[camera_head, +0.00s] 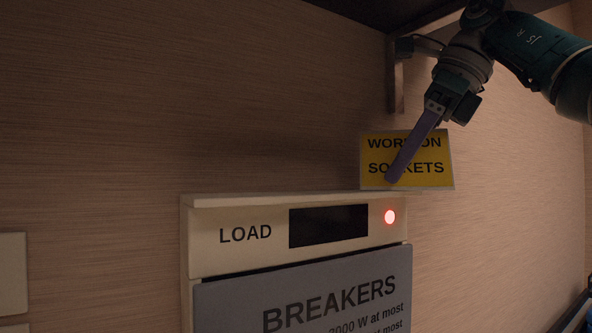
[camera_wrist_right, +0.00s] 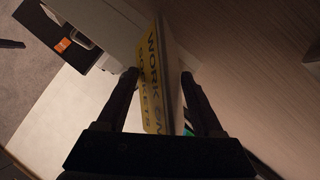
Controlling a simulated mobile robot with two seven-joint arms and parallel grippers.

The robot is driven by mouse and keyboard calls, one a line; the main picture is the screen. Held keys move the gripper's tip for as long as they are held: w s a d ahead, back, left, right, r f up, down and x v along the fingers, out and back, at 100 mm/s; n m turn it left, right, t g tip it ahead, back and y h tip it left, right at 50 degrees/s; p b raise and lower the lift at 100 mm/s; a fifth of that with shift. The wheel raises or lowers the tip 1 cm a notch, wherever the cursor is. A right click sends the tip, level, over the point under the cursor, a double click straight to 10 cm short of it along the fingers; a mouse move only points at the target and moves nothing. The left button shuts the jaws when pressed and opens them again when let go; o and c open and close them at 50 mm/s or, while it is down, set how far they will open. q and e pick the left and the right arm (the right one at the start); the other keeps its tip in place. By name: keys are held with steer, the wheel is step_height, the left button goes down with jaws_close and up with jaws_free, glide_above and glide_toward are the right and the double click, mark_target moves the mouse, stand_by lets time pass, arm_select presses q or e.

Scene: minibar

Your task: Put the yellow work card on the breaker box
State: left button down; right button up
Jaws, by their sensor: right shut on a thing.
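The yellow work card (camera_head: 375,178) reads "WORK ON SOCKETS" and has a pale border. My right gripper (camera_head: 393,180) is shut on it, with a purple finger across its front. In the right wrist view the card (camera_wrist_right: 152,80) stands on edge between the two dark fingers of the gripper (camera_wrist_right: 160,78). The breaker box (camera_head: 230,262) is on the wall, with a LOAD panel, a dark display and a lit red lamp. The card's lower edge is at the right end of the box's top ledge; I cannot tell whether they touch. My left gripper is out of view.
A dark shelf with a bracket (camera_head: 396,85) hangs above, close to my right arm. A pale wall plate (camera_head: 12,274) is at the left edge. The wall left of the card, above the box, is clear.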

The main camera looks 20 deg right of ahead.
steer(key=o, duration=1.3)
steer(key=shift+o, duration=0.2)
steer(key=shift+s+d+r, duration=0.25)
steer(key=shift+r, duration=0.25)
steer(key=s+d+b, duration=0.1)
steer(key=s+d, duration=0.7)
steer(key=s, duration=0.1)
steer(key=shift+a, duration=0.1)
